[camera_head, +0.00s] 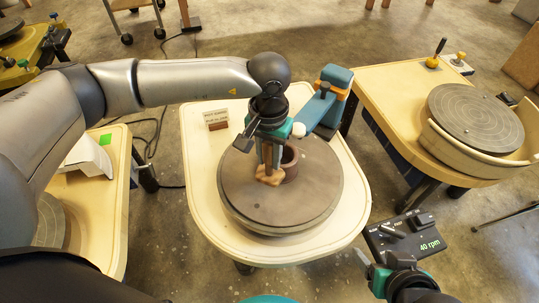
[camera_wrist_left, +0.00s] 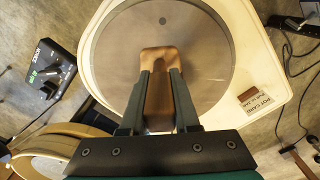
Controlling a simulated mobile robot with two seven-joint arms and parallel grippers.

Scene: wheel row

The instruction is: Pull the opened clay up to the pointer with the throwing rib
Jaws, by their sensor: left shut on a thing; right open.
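My left gripper (camera_head: 269,158) is shut on the wooden throwing rib (camera_head: 270,178), which points down over the grey wheel head (camera_head: 240,195). In the left wrist view, the rib (camera_wrist_left: 160,58) sits between the two fingers. My right gripper (camera_head: 378,274) is open and empty at lower right.
A control box (camera_head: 400,234) reading 40 rpm stands right of the wheel table (camera_head: 205,170). A small sign (camera_head: 217,119) stands at the table's back left. Another wheel (camera_head: 475,115) is at right. A cable runs over the floor at left.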

